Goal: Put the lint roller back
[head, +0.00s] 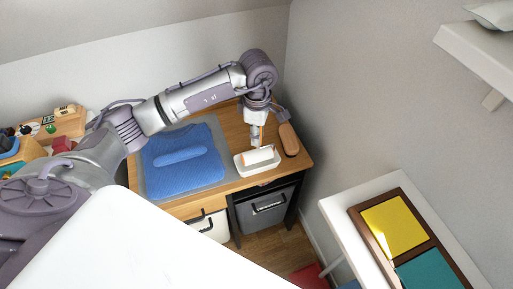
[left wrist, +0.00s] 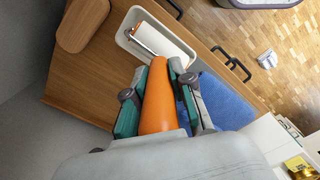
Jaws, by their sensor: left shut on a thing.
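My left gripper (head: 256,136) points down over the right part of the wooden desk. It is shut on the orange handle of the lint roller (left wrist: 158,100), which runs between the two fingers in the left wrist view. The roller's white roll (head: 259,155) is at the small white tray (head: 242,166) near the desk's front edge. In the left wrist view the roll lies within the outline of the tray (left wrist: 124,40). I cannot tell whether the roll touches the tray floor. My right gripper is not in view.
A brown oval wooden object (head: 288,138) lies right of the tray. A blue garment (head: 180,160) lies on a grey mat to the left. Bins (head: 265,208) stand below the desk. A white table (head: 335,215) with coloured panels is at the right.

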